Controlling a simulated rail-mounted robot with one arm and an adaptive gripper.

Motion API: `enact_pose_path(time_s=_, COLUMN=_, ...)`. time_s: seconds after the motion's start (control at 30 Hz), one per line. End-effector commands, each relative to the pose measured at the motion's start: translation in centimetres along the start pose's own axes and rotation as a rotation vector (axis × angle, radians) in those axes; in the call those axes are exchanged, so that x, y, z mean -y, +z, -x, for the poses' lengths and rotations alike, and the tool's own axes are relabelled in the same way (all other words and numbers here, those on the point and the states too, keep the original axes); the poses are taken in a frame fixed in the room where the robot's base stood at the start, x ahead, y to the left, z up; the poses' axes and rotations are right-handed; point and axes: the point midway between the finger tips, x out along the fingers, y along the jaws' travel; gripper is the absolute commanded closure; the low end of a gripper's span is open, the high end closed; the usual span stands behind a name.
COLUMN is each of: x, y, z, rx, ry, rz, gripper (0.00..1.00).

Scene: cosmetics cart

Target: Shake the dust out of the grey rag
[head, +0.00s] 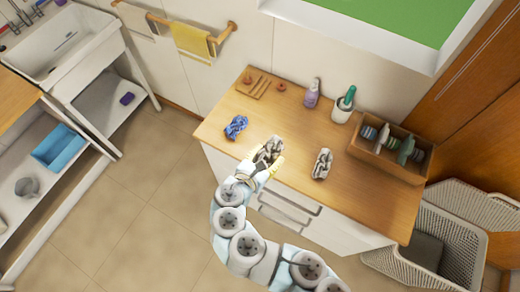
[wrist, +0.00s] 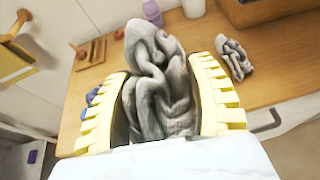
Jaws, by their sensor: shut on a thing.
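A crumpled grey rag (head: 270,149) is in my gripper (head: 266,166) near the front edge of the wooden counter top (head: 375,205). In the wrist view, the yellow ribbed fingers of my gripper (wrist: 160,108) press the bunched rag (wrist: 152,75) from both sides. The rag's folds stick up past the fingertips, and its lower end is hidden by the gripper. I cannot tell whether it touches the counter. A second crumpled greyish cloth (head: 322,164) lies on the counter to the right; it also shows in the wrist view (wrist: 234,60).
A blue crumpled cloth (head: 236,127) lies left on the counter. A purple bottle (head: 312,94), a white holder with a green-handled item (head: 343,106) and a wooden box (head: 388,151) stand along the back. Wicker baskets (head: 440,240) are at the right. Open floor (head: 140,215) lies left.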

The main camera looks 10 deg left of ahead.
Motion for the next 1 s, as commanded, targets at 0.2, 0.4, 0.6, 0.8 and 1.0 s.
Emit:
enact_pose_path(time_s=0.2, x=2.7, y=0.9, z=-1.0, rx=0.000, ry=-0.001, rz=0.000, gripper=0.58)
enact_pose_path(time_s=0.4, x=1.5, y=0.0, z=-0.8, rx=0.002, ry=0.006, rz=-0.002, gripper=0.58)
enact_pose_path(time_s=0.6, x=-2.4, y=-0.8, z=0.7, rx=0.003, ry=0.011, rz=-0.001, gripper=0.58)
enact_pose_path(time_s=0.8, x=-3.5, y=-0.7, z=1.4, rx=0.000, ry=0.003, rz=0.000, gripper=0.58)
enact_pose_path(time_s=1.0, x=-0.6, y=0.3, z=0.6, rx=-0.003, ry=-0.006, rz=0.003, gripper=0.58)
